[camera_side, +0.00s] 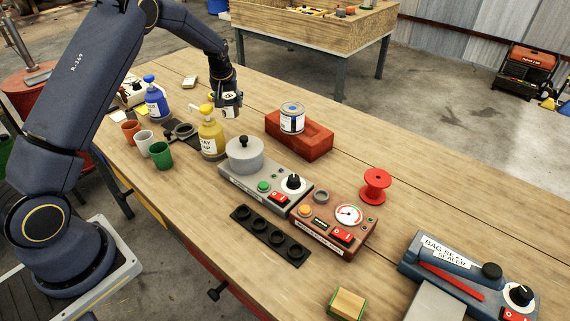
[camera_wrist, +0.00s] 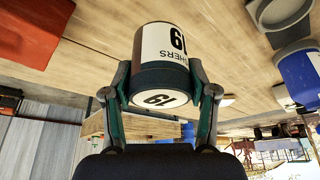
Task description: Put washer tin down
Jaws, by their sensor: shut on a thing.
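The washer tin (camera_wrist: 165,50) is a cylinder with a white label reading "19" and part of "WASHERS", and dark bands. My gripper (camera_wrist: 160,72) is shut on it, one finger on each side, in the wrist view. In the side view my gripper (camera_side: 229,108) holds the tin (camera_side: 230,98) above the far part of the bench, behind the yellow bottle. Its clearance from the bench top is hard to tell. Another tin, white with a blue band (camera_side: 292,118), stands on a red brick-like block (camera_side: 300,143) to the right of my gripper.
The yellow pump bottle (camera_side: 211,138) stands close in front of my gripper, with a blue pump bottle (camera_side: 156,103) to the left. Several cups, including a green one (camera_side: 160,155), stand nearby. A grey device with a pot (camera_side: 244,155) is nearer. Bare wood lies behind the red block.

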